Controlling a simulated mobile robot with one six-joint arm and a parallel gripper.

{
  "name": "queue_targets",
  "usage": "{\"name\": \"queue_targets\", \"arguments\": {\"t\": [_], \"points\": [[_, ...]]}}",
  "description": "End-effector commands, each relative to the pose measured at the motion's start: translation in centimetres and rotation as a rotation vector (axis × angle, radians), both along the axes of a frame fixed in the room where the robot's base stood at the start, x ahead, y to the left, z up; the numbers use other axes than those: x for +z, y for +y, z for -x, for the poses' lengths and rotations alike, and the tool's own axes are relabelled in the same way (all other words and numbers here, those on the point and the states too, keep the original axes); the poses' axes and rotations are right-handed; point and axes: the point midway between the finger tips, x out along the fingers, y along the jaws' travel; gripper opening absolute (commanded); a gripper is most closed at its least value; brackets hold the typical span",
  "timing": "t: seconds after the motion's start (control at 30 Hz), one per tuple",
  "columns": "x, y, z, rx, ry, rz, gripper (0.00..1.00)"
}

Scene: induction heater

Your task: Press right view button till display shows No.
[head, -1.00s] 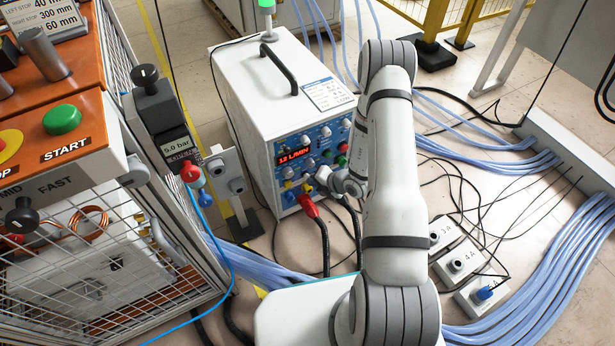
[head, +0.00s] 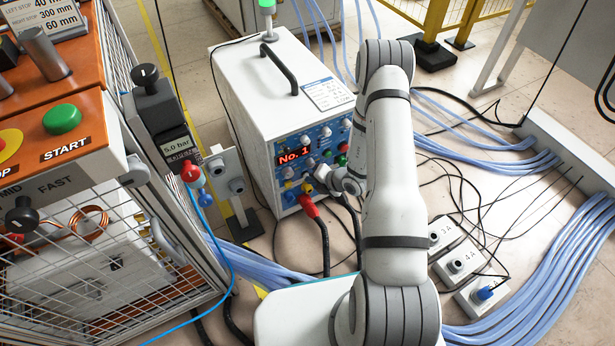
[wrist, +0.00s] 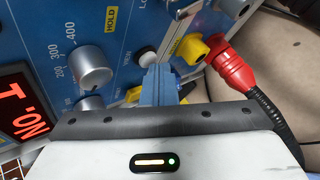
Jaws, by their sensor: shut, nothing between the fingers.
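The blue heater panel's display (head: 294,155) is lit red and reads "No.1" in the head view. It also shows at the left of the wrist view (wrist: 24,112), turned on its side. My gripper (wrist: 158,72) is shut and empty, with its blue fingertips at a pale round button (wrist: 147,56) beside a small label that seems to read "VIEW". I cannot tell whether the tips touch or press the button. In the head view my wrist covers the lower right of the panel, and the fingertips are hard to make out.
The white heater box (head: 250,100) stands on the floor. A caged orange machine (head: 110,140) is at left. Cables cover the floor at right.

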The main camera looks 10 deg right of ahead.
Motion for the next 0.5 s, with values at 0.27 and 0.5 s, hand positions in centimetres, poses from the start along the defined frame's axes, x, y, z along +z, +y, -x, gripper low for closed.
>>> {"name": "queue_targets", "arguments": {"t": [0.27, 0.5], "points": [[0.0, -0.2, 0.3, -0.001, -0.001, 0.0, 0.0], [0.0, -0.6, 1.4, -0.002, -0.001, 0.0, 0.0]]}}
